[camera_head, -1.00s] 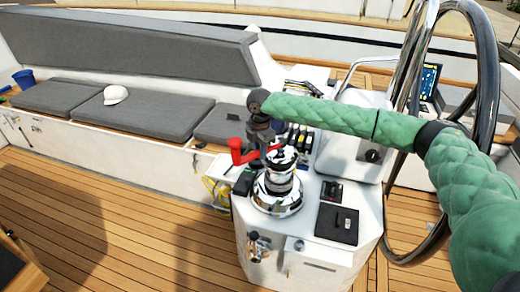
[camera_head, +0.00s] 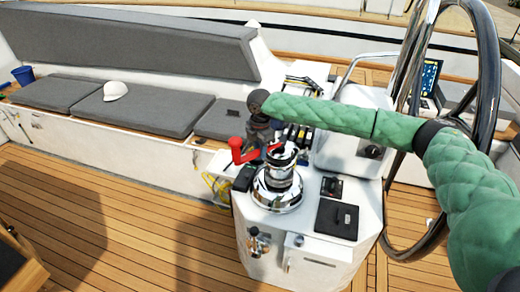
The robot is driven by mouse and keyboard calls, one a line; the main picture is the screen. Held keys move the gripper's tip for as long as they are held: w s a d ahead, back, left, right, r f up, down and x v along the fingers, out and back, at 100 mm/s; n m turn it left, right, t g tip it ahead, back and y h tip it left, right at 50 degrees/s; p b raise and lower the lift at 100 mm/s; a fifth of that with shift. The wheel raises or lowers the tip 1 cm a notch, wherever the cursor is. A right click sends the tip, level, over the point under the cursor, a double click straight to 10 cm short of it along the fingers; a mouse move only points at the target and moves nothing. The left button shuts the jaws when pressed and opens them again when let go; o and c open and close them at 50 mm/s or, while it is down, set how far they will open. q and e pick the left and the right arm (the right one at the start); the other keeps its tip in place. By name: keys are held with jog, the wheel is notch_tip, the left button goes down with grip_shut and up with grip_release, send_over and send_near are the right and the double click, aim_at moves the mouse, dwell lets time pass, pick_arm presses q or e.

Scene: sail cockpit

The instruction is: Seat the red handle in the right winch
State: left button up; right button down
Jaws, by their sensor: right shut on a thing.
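The chrome right winch (camera_head: 278,188) stands upright on the white pedestal. The red handle (camera_head: 237,151) has its knob end to the left of the winch, and its arm runs right toward the winch top. My right gripper (camera_head: 262,154), on the green-sleeved arm, is shut on the red handle just behind and left of the winch top. The gripper partly hides the handle's middle. I cannot tell whether the handle's right end touches the winch top or is in its socket. My left gripper is out of view.
A steering wheel (camera_head: 487,75) and a console (camera_head: 355,150) stand to the right. Grey cushions (camera_head: 150,108) with a white cap (camera_head: 115,91) line the bench.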

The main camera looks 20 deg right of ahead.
jog(key=shift+f, duration=0.55)
dwell(0.6)
jog(key=c, duration=0.6)
grip_release()
jog(key=shift+c, duration=0.2)
